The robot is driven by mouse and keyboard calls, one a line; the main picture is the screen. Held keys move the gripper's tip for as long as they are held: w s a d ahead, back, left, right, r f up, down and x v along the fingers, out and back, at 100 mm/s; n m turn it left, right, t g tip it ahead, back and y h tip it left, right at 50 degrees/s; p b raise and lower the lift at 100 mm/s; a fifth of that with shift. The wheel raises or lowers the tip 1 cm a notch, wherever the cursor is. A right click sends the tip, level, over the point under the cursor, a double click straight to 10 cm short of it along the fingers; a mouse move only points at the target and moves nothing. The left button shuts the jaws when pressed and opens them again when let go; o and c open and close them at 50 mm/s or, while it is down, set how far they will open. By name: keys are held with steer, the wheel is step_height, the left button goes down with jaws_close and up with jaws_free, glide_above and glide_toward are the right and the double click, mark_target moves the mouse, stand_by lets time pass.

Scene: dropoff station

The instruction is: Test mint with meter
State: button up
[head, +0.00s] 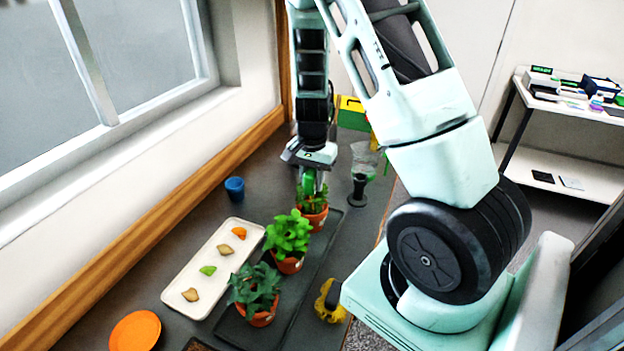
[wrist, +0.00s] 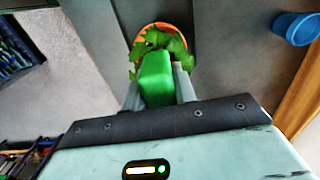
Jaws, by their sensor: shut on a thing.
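My gripper (head: 308,183) is shut on a green block-shaped thing, which looks like the meter (wrist: 156,80). It points down at the farthest potted plant (head: 313,212), and the wrist view shows that plant's leaves (wrist: 176,47) and orange pot rim around the meter's lower end. Whether a probe is in the soil is hidden. A bright green leafy plant (head: 288,236) stands in the middle of the row, and a darker, bluish-green plant (head: 254,287) stands nearest. All are in terracotta pots on a dark tray (head: 300,310). I cannot tell for sure which one is the mint.
A white tray (head: 222,239) with several leaf-like pieces lies left of the plants. A blue cup (head: 234,188), an orange plate (head: 135,331), a yellow-and-black tool (head: 329,303) and a glass object with a dark base (head: 358,188) are nearby. A window wall bounds the left.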

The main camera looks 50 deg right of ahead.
steer(key=shift+f, duration=0.2)
stand_by(0.3)
steer(key=shift+f+b, duration=0.35)
steer(key=shift+b, duration=0.1)
stand_by(1.6)
steer(key=o, duration=1.1)
step_height(320, 180, up, 17)
steer(key=shift+r+b, duration=0.2)
steer(key=shift+b, duration=0.2)
